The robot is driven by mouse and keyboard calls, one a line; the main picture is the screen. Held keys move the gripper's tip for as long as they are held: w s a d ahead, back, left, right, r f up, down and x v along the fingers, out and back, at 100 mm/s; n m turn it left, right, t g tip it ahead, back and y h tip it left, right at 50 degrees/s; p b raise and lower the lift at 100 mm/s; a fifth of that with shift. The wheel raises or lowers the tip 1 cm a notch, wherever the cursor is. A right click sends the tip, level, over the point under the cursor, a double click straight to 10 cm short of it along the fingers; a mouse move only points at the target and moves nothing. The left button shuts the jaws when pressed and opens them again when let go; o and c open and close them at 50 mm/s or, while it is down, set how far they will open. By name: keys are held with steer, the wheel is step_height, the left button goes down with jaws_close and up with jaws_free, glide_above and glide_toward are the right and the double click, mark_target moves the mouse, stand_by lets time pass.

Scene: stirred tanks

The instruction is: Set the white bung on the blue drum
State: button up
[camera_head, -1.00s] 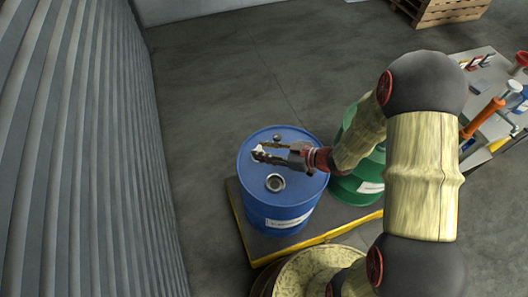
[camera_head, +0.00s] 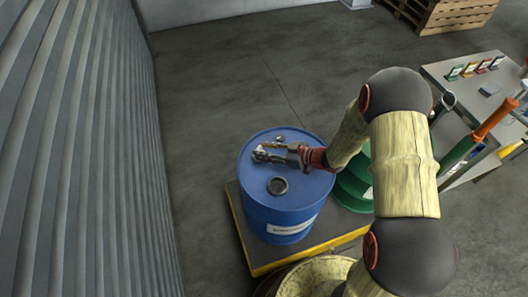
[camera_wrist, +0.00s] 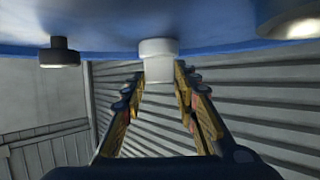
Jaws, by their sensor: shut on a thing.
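The blue drum (camera_head: 285,215) stands upright on a pallet in the head view. My gripper (camera_head: 260,154) is low over the far-left part of the lid, shut on the white bung (camera_head: 261,148). In the wrist view, the bung (camera_wrist: 158,62) sits between the fingertips (camera_wrist: 162,74), against the blue lid (camera_wrist: 220,32); whether it touches the lid or sits in a hole I cannot tell. A dark fitting (camera_wrist: 60,52) and a shiny rim (camera_wrist: 293,24) flank it.
A green drum (camera_head: 352,188) stands right of the blue one, partly behind my arm. The yellow-edged platform (camera_head: 250,255) bears the drums. A bench (camera_head: 460,75) with tools is at the right.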

steer(key=shift+r, duration=0.1)
steer(key=o, duration=1.1)
